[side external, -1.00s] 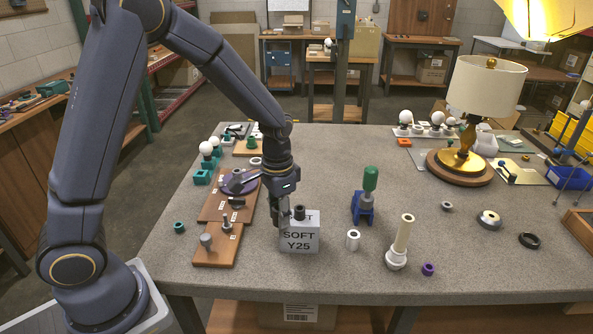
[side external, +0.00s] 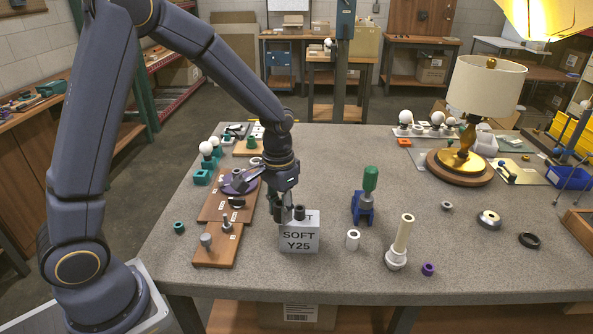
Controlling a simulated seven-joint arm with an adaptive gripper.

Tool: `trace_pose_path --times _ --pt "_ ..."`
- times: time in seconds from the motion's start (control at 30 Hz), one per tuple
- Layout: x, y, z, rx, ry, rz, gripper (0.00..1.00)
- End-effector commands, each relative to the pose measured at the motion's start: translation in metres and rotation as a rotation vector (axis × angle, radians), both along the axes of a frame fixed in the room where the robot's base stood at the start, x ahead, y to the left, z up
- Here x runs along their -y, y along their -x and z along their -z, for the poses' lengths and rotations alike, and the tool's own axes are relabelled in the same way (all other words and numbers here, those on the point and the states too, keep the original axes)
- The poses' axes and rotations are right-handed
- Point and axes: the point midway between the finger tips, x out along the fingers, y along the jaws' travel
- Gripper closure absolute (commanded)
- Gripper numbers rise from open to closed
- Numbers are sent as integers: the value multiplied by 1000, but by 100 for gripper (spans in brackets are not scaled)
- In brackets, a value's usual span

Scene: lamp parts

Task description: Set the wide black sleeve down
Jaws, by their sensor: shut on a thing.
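My gripper (side external: 282,212) is low over the left part of the grey box marked SOFT Y25 (side external: 299,240). It is shut on a dark piece (side external: 277,211), which looks like the wide black sleeve and is mostly hidden by the fingers. I cannot tell whether this piece touches the box. A small black cylinder (side external: 299,212) stands upright on the box top, just right of my fingers.
Wooden boards with pegs (side external: 217,246) lie left of the box. A white ring (side external: 352,239), a blue stand with a green-topped tool (side external: 364,205) and a white stem (side external: 399,245) stand to the right. A black ring (side external: 529,240) lies far right.

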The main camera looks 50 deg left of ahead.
Motion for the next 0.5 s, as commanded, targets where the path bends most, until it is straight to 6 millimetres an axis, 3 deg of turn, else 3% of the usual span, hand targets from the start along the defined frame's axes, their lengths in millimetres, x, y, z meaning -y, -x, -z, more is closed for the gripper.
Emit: trace_pose_path --times 0.2,0.5 --pt "0 -1 -43 8 0 0 96" --pt "30 -53 -44 1 0 -122 96"
